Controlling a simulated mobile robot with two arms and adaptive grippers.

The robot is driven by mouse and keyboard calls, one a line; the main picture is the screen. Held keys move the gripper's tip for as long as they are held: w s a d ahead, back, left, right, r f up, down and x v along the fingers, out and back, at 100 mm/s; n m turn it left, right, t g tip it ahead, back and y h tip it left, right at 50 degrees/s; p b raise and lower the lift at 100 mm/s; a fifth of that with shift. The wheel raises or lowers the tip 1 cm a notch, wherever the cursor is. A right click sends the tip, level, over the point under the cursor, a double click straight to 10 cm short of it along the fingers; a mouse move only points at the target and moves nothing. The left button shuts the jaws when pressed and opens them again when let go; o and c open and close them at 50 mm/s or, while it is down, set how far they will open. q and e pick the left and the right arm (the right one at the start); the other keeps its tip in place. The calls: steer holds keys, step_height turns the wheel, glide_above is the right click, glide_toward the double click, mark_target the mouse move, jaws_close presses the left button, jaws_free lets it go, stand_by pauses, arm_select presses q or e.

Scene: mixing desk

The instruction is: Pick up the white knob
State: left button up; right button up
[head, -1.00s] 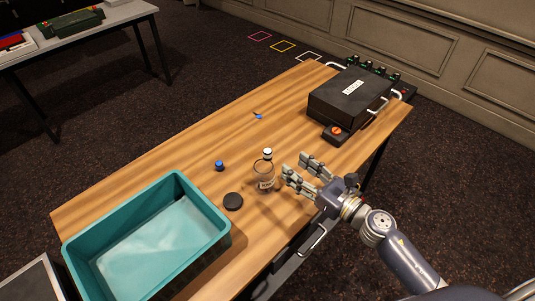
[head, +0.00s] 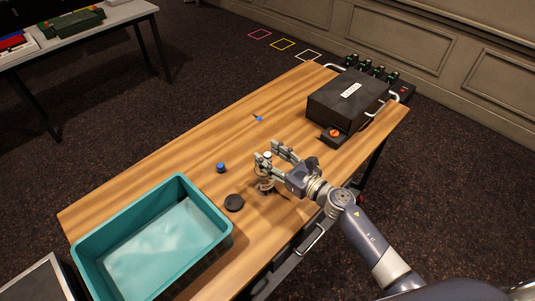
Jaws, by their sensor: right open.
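My left gripper is not in view.
A blue knob (head: 221,168) and a black round lid (head: 234,203) lie left of the jar. A teal bin (head: 215,238) fills the table's left end. A black case (head: 335,112) and a box with an orange button (head: 334,134) stand at the right. The table's far middle is mostly clear.

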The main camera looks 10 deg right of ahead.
mark_target(268, 154)
steer(key=shift+w+a+f, duration=0.1)
steer(key=shift+w+a, duration=0.3)
steer(key=shift+w, duration=0.2)
steer(key=shift+c, duration=0.6)
steer(key=c, duration=0.8)
steer(key=shift+c, duration=0.2)
steer(key=shift+r, duration=0.6)
step_height(268, 154, up, 2)
steer(key=shift+r+p, duration=0.2)
steer(key=shift+p, duration=0.3)
steer(key=s+d+b, duration=0.2)
steer(key=s, duration=0.5)
steer(key=s+d+r+b, duration=0.1)
steer(key=s+d+b, duration=0.1)
steer(key=s, duration=0.6)
steer(key=shift+s+d+r, duration=0.15)
steer(key=shift+s+r, duration=0.1)
steer(key=shift+s, duration=0.05)
